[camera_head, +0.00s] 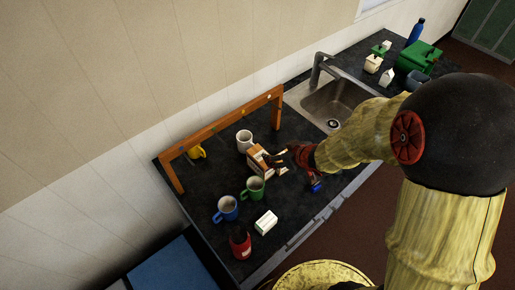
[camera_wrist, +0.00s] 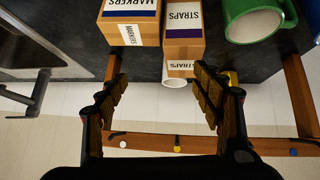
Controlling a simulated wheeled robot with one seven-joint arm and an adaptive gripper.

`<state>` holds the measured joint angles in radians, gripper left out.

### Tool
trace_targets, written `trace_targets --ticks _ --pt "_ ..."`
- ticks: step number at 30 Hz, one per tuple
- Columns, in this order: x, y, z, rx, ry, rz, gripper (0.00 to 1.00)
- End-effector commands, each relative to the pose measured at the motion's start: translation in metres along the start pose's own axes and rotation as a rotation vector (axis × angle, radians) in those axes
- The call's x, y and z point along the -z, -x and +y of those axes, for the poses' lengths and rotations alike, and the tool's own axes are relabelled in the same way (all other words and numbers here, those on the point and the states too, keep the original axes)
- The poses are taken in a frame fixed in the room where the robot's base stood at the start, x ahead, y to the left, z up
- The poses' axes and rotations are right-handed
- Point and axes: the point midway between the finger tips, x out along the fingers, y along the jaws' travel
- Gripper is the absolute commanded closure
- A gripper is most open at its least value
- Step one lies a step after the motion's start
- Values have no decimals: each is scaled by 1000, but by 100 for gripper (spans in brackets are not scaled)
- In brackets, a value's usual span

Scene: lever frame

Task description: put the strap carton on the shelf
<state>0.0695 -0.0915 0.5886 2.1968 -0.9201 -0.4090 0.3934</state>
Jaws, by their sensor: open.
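The strap carton (camera_wrist: 183,32) is a brown box with a white STRAPS label and a dark band, standing on the dark counter in the wrist view. In the head view it appears to be the brown and white box (camera_head: 257,161) beside my gripper (camera_head: 284,158). In the wrist view my gripper (camera_wrist: 161,80) is open, its fingers apart with nothing held between them. The carton lies beyond the fingertips, towards the right finger. A similar MARKERS carton (camera_wrist: 130,22) stands close to its left. I cannot make out a shelf in either view.
A wooden frame (camera_head: 225,121) stands along the wall side. A white mug (camera_head: 244,140), green mug (camera_head: 254,189), blue mug (camera_head: 227,208), yellow mug (camera_head: 197,151), white box (camera_head: 265,222) and red container (camera_head: 240,242) crowd the counter. A sink (camera_head: 333,101) is to the right.

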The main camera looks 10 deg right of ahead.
Motion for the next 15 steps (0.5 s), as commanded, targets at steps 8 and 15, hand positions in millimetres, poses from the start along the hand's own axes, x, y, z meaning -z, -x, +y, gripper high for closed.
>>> trace_targets --ticks 8,15 --pt "-10 -22 -36 133 4 29 33" --pt "-10 -63 -41 132 6 30 33"
